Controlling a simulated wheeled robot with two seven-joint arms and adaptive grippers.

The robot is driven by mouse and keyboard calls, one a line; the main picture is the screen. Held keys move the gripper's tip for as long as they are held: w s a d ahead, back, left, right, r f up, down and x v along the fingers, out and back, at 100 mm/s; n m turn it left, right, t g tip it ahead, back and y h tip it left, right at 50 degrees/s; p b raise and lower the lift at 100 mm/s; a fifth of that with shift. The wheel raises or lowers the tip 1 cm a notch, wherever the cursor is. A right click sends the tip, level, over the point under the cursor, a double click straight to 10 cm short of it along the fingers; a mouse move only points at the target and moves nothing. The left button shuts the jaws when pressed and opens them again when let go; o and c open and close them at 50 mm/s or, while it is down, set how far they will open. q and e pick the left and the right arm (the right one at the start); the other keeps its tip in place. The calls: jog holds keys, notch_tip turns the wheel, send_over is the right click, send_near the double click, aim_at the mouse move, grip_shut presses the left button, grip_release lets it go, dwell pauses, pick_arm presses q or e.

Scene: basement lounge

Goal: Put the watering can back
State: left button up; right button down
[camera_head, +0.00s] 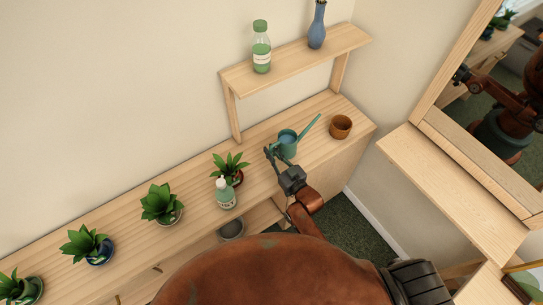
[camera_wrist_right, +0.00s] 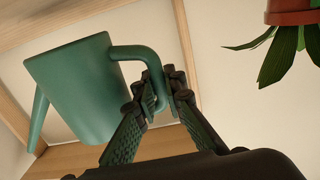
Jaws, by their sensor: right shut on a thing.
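The teal watering can (camera_head: 287,147) is at the right part of the long wooden counter, below the small raised shelf. Its spout points up and to the right, toward the brown pot. My right gripper (camera_head: 273,155) is on the near left side of the can. In the right wrist view, the watering can (camera_wrist_right: 85,88) fills the left, and my right gripper (camera_wrist_right: 160,95) has its fingers shut around the can's looped handle. Whether the can's base touches the counter cannot be told. My left gripper is not in view.
A brown pot (camera_head: 341,127) stands right of the can. A potted plant (camera_head: 231,168) and a pump bottle (camera_head: 224,194) stand close on the left. The raised shelf (camera_head: 290,62) holds a green bottle (camera_head: 261,47) and a blue vase (camera_head: 317,26). A mirror (camera_head: 497,105) is at right.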

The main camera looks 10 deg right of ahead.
jog(key=shift+w+d+f, duration=0.15)
jog(key=shift+w+f, duration=0.05)
jog(key=shift+w, duration=0.05)
jog(key=shift+f, duration=1.45)
jog(key=shift+f+b, duration=0.15)
jog(key=shift+b, duration=0.15)
jog(key=c, duration=2)
grip_release()
jog(key=shift+s+f, duration=0.1)
jog(key=v, duration=1.2)
